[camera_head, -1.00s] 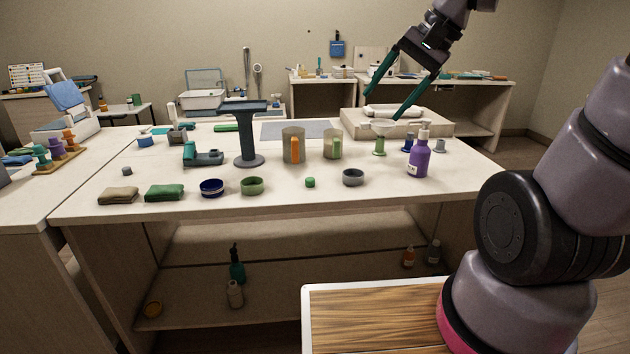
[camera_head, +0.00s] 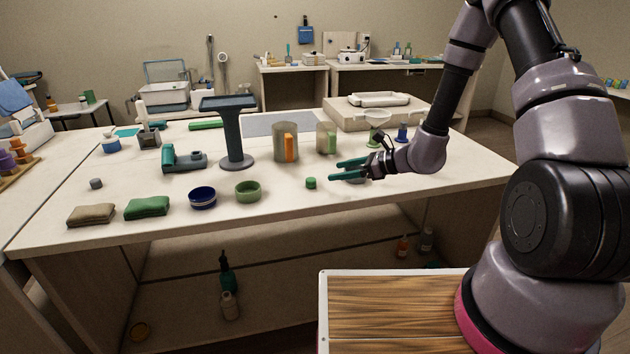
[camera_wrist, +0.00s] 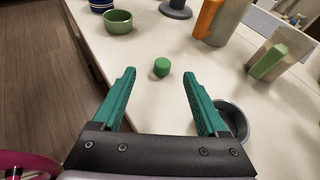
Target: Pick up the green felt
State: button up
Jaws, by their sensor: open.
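The green felt (camera_head: 147,207) is a folded dark green pad lying flat near the front left edge of the table, just right of a similar brown folded pad (camera_head: 91,215). It is not in the wrist view. My gripper (camera_head: 336,170) is open and empty, with teal fingers pointing left, low over the right middle of the table. It is well to the right of the felt. In the wrist view, a small green round-topped piece (camera_wrist: 162,67) appears between and beyond the fingertips, untouched.
Between gripper and felt stand the small green piece (camera_head: 311,183), a green bowl (camera_head: 248,191) and a blue bowl (camera_head: 203,198). A grey bowl (camera_wrist: 235,118) sits beside the right finger. Behind are mugs (camera_head: 286,143) and a dark stand (camera_head: 234,140).

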aim_at(312, 179)
jog(key=shift+w+f+m, duration=0.2)
jog(key=shift+f+m, duration=0.1)
jog(key=shift+f, duration=0.3)
jog(key=shift+w+f+m, duration=0.15)
jog(key=shift+f+m, duration=0.15)
jog(key=shift+f, duration=0.3)
jog(key=shift+t, duration=0.3)
jog(key=x, duration=0.5)
jog(key=shift+w+f, duration=0.1)
jog(key=shift+f, duration=0.05)
jog(key=x, duration=0.5)
jog(key=shift+a, duration=0.25)
grip_shut()
